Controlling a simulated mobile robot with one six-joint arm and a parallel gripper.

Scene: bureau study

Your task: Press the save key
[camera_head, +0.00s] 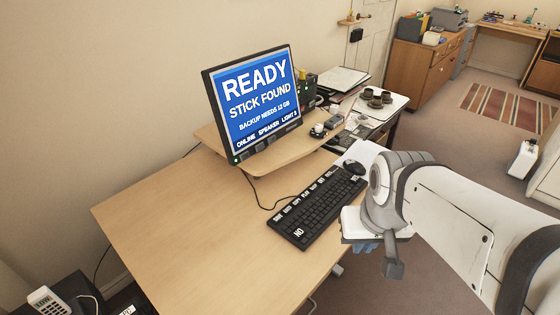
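A black keyboard (318,208) lies on the wooden desk in front of the monitor, slanting from lower left to upper right. A row of keys with white labels (300,197) runs along its far edge. These labels are too small to read surely, so I cannot tell which is the save key. A large "NO" key shows at its near left corner. The monitor (255,100) reads "READY", "STICK FOUND" and "BACKUP NEEDS 12 GB".
A mouse (354,167) sits beyond the keyboard's right end. The monitor stands on a raised wooden shelf (285,153). The left part of the desk (190,225) is clear. A phone (47,301) is at lower left.

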